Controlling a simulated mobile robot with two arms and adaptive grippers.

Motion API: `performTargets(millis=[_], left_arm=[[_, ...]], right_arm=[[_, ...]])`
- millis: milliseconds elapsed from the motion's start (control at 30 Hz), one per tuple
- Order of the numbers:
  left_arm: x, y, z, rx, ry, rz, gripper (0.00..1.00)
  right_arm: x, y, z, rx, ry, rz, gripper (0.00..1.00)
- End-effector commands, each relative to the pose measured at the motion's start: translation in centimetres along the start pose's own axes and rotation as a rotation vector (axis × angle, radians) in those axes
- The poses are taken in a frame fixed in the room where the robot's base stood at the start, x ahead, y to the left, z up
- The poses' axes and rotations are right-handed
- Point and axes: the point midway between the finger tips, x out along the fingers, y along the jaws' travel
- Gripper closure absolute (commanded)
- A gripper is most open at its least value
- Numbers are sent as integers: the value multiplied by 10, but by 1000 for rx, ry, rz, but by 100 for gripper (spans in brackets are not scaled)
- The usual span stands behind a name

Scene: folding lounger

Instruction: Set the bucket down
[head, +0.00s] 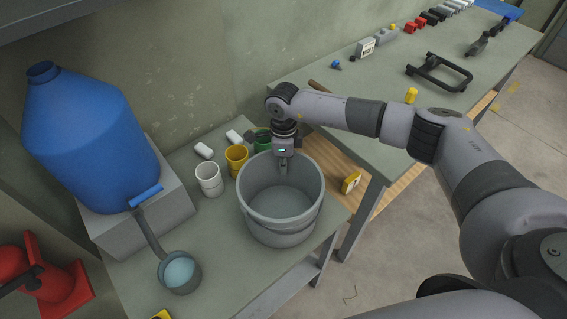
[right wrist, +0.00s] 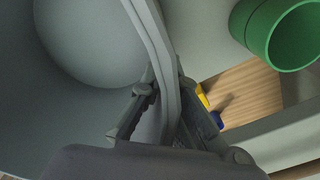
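The grey bucket (head: 254,205) is upright at the right end of the low grey bench, with its handle hanging down the front. It looks empty. I cannot tell whether its base touches the bench or hovers just above it. My right gripper (head: 284,165) comes down from above at the bucket's back rim. In the right wrist view my right gripper (right wrist: 164,75) has one finger inside the bucket (right wrist: 65,110) and one outside, closed on the rim. My left gripper is not in view.
A blue water jug (head: 90,135) lies on a grey block, with a small pot (head: 180,272) below its spout. A long workbench (head: 375,75) with tools is at right. Red objects (head: 50,280) are at lower left.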

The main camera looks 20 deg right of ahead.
Motion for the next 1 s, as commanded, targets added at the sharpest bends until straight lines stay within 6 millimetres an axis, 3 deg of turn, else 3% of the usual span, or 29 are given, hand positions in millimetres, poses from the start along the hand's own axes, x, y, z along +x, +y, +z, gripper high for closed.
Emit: performTargets(millis=[233, 567, 933, 1000], left_arm=[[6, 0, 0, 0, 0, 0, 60], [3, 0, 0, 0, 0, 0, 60], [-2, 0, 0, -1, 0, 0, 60], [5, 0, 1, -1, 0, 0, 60]], right_arm=[[4, 0, 0, 0, -2, 0, 100], [2, 0, 0, 0, 0, 0, 75], [-3, 0, 0, 1, -1, -1, 75], [-8, -1, 1, 0, -4, -4, 75]])
